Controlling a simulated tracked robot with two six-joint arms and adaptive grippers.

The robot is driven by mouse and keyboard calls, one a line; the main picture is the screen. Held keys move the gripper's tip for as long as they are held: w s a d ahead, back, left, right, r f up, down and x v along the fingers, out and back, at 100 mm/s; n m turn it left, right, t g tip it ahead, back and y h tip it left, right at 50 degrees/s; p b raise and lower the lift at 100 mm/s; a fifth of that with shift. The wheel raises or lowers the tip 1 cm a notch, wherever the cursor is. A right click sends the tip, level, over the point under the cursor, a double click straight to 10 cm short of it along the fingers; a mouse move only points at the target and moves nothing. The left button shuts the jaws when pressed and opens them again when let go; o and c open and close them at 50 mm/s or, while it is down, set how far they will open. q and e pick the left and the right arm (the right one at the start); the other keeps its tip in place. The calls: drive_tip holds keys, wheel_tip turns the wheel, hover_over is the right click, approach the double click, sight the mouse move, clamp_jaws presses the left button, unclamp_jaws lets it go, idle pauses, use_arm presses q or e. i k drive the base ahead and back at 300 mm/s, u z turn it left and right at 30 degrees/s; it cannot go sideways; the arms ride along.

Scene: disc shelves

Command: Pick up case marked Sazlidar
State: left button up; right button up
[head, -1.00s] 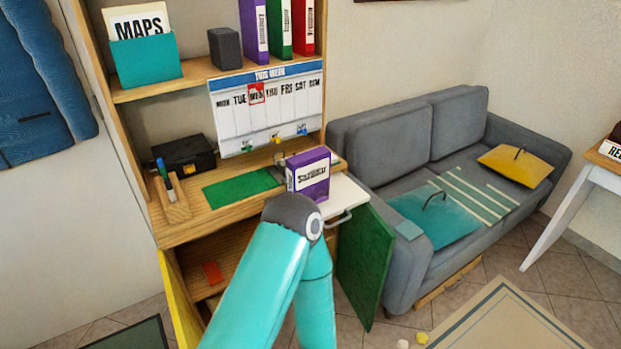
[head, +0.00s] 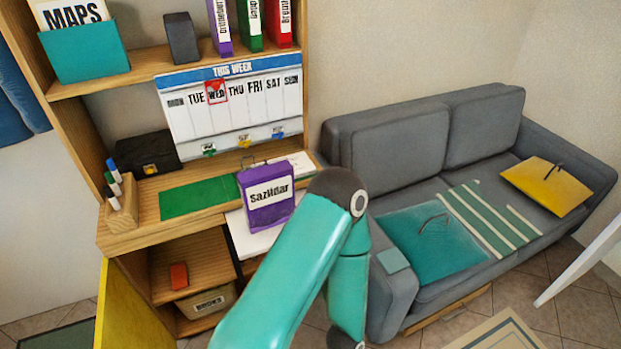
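A purple case (head: 267,197) with a white label reading "Sazlidar" stands upright at the front right of the wooden desk, by a white pull-out surface (head: 250,238). A thin dark loop shows above its top edge. One teal arm of mine crosses the lower middle of the head view, its dark elbow joint just right of the case. Its lower link runs down out of the picture. Neither gripper shows, and I cannot tell which arm this is.
A weekly calendar board (head: 233,103) stands behind the case. A green mat (head: 200,197), a pen holder (head: 122,203) and a black box (head: 147,154) are left on the desk. A grey sofa (head: 400,145) stands right. A yellow door (head: 118,310) is open below.

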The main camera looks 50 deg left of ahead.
sight(268, 193)
drive_tip(key=z, duration=0.05)
drive_tip(key=i, duration=0.8)
drive_tip(key=u, duration=2.65)
drive_tip(key=k, duration=0.55)
drive_tip(key=u, duration=0.35)
